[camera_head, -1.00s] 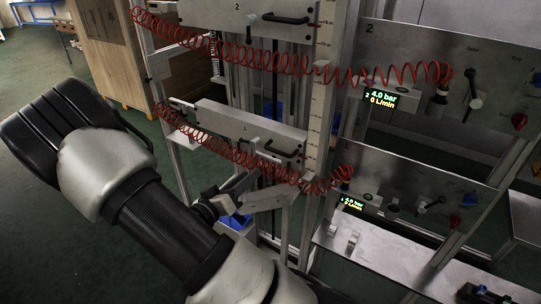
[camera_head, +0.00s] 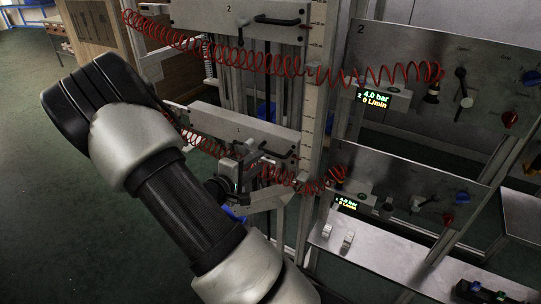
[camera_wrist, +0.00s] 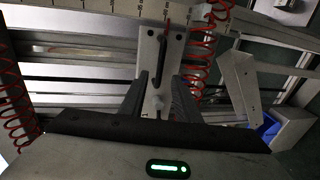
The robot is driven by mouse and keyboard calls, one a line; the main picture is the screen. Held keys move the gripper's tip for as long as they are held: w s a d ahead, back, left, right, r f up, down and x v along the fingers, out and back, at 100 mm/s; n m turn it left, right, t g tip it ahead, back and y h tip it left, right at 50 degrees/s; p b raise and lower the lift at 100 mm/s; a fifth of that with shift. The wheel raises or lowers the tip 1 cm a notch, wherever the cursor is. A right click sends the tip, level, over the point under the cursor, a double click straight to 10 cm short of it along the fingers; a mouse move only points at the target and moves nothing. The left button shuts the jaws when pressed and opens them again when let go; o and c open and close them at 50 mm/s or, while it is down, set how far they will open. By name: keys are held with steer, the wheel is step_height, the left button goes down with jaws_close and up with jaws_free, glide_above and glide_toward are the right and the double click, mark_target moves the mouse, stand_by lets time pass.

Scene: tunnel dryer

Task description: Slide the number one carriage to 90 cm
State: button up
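The number one carriage (camera_head: 215,123) is the lower grey plate marked 1, on vertical rails in the head view. It has a black bar handle (camera_head: 276,152) at its right end, and a red air coil hangs across its front. My gripper (camera_head: 243,168) is in front of its lower edge, partly hidden by my arm. In the wrist view my gripper (camera_wrist: 161,92) has its two dark fingers apart, with the carriage plate (camera_wrist: 152,60) beyond and between them. The handle (camera_wrist: 165,45) shows ahead of the fingertips. I cannot tell whether anything touches.
The ruled scale post (camera_head: 315,100) stands right of the carriage; its numbers are too small to read in the head view. The number two carriage (camera_head: 205,15) is above. Red coils (camera_head: 215,55) run to the valve panels (camera_head: 410,185) at right. Floor is clear at left.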

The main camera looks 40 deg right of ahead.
mark_target(270, 153)
steer(key=b+x, duration=0.1)
steer(key=x, duration=0.8)
jaws_close()
